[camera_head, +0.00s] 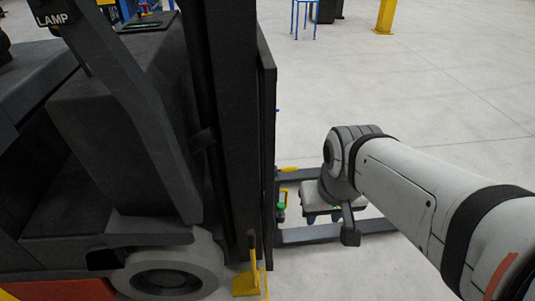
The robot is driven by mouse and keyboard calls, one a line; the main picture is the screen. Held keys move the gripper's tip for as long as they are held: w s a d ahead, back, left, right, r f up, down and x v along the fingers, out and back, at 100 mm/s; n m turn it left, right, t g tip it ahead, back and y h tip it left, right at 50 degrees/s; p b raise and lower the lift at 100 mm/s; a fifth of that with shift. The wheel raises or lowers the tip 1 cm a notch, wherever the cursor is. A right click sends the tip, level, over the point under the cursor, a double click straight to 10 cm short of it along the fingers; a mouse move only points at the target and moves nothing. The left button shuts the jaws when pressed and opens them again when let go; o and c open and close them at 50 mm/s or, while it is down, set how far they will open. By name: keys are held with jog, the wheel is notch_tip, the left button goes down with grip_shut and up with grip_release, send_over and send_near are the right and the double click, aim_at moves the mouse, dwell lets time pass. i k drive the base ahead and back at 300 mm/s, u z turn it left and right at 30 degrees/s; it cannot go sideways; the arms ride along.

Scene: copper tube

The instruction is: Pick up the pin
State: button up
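I cannot pick out the pin with certainty. A small item with a green top (281,207) stands beside the forklift's mast, near the forks, but it is too small to identify. My arm reaches in from the right, and its wrist bends down over the forks. The end of my arm, with my gripper (349,237), points down there as a dark grey part. Its fingers are not clear, so I cannot tell whether they are open or shut. Nothing is clearly seen held in it.
A dark forklift (120,140) fills the left side, with its tall mast (235,130) close to my arm. Its forks (310,236) lie low beneath my wrist. A yellow upright piece (246,282) stands by the wheel. The pale floor (440,90) behind and right is open.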

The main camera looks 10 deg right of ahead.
aim_at(281, 206)
jog(key=u, duration=0.1)
jog(key=i, duration=0.5)
jog(key=u, duration=1.25)
jog(key=k, duration=1.15)
jog(key=z, duration=0.7)
jog(key=i, duration=1)
jog(key=z, duration=0.1)
